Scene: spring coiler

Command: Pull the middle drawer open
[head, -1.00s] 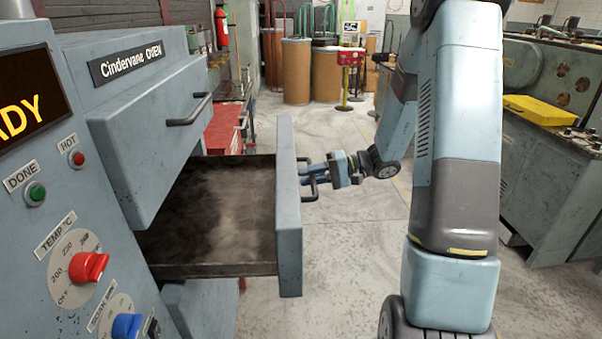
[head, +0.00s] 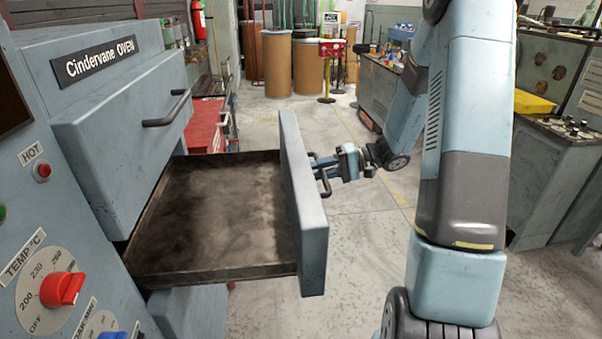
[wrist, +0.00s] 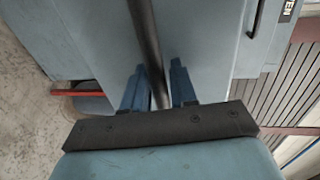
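The middle drawer (head: 308,205) of the grey-blue oven is pulled well out, and its dark, empty tray (head: 215,215) shows in the head view. Its dark handle (head: 326,186) is on the outer side of the drawer front. My gripper (head: 318,165) is at this handle, reaching in from the right. In the wrist view, the handle bar (wrist: 146,40) runs between the two blue fingers of my gripper (wrist: 158,82), which sit close on either side of it. The fingers look shut on the bar. The drawer's runners are hidden.
A closed upper drawer (head: 125,125) with its own handle is above. The oven panel with a red knob (head: 61,289) is at the left. A machine bench (head: 560,170) stands at the right, and brown drums (head: 307,65) stand behind. The floor beyond the drawer is clear.

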